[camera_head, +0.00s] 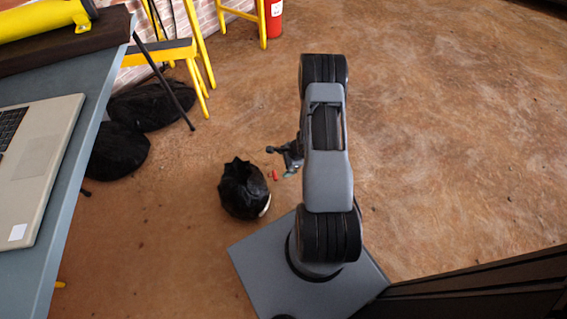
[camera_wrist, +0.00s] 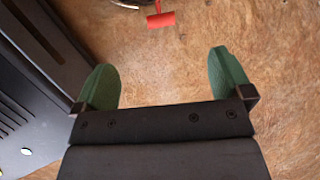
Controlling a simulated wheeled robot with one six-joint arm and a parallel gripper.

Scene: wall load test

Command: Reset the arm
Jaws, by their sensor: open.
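My gripper shows in the wrist view (camera_wrist: 165,82) with two green fingertips spread wide apart. It is open and nothing is between the fingers. In the head view my arm stands over my grey base, and the gripper (camera_head: 290,168) is partly hidden behind it, pointing left and down above the brown floor. A small red object (camera_wrist: 161,20) lies on the floor beyond the fingertips in the wrist view. It also shows in the head view (camera_head: 275,175), just left of the gripper.
A black bag (camera_head: 243,190) sits on the floor left of the gripper. More black bags (camera_head: 118,150) lie by the table (camera_head: 62,215), which holds a laptop (camera_head: 45,160). A yellow stool (camera_head: 175,50) and red cylinder (camera_head: 273,18) stand at the back. The floor at right is clear.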

